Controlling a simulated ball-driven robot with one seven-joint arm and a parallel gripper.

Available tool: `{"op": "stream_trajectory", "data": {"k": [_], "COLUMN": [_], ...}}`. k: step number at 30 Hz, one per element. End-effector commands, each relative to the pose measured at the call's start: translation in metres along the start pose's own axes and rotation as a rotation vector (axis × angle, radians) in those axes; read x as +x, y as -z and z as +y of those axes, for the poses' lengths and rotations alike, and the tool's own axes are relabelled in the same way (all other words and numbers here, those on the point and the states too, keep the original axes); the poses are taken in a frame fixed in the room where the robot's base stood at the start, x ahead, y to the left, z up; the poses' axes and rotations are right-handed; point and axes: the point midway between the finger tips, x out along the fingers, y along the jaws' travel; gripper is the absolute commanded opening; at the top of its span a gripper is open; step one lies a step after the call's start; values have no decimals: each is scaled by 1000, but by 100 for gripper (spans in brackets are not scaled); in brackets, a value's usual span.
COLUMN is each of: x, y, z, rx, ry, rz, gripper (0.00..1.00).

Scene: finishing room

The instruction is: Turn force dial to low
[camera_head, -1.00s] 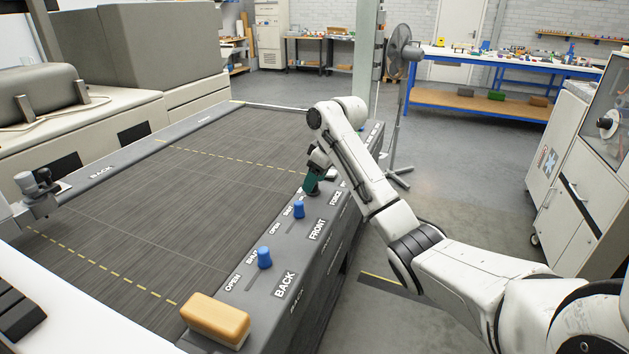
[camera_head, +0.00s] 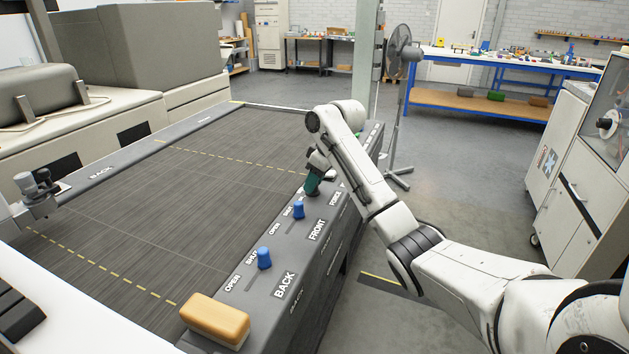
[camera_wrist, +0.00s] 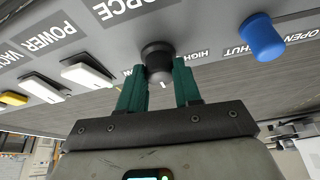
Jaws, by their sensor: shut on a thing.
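The force dial (camera_wrist: 155,55) is a black knob on the grey rail under the upside-down word FORCE in the wrist view. A short white mark shows on its lower side, towards my gripper. The label HIGH (camera_wrist: 197,54) is right of it; the label on its left is mostly hidden by a finger. My gripper (camera_wrist: 158,68) has its two green fingers shut on the dial, one on each side. In the head view my gripper (camera_head: 314,183) is down at the rail and hides most of the dial.
Blue BACK (camera_head: 265,258) and FRONT (camera_head: 298,210) sliders stand nearer on the rail (camera_head: 262,306). A tan block (camera_head: 216,318) lies at its near end. White switches (camera_wrist: 88,75) sit left of the dial in the wrist view. A fan (camera_head: 400,60) stands beyond.

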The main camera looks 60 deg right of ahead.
Motion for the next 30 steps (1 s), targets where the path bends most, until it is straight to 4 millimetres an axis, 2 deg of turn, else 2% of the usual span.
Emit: {"op": "stream_trajectory", "data": {"k": [13,30], "x": [-3,-3], "y": [2,4], "z": [-2,-6], "rx": [109,580], "ry": [-42,-239], "rz": [-1,-2], "gripper": [3,3]}}
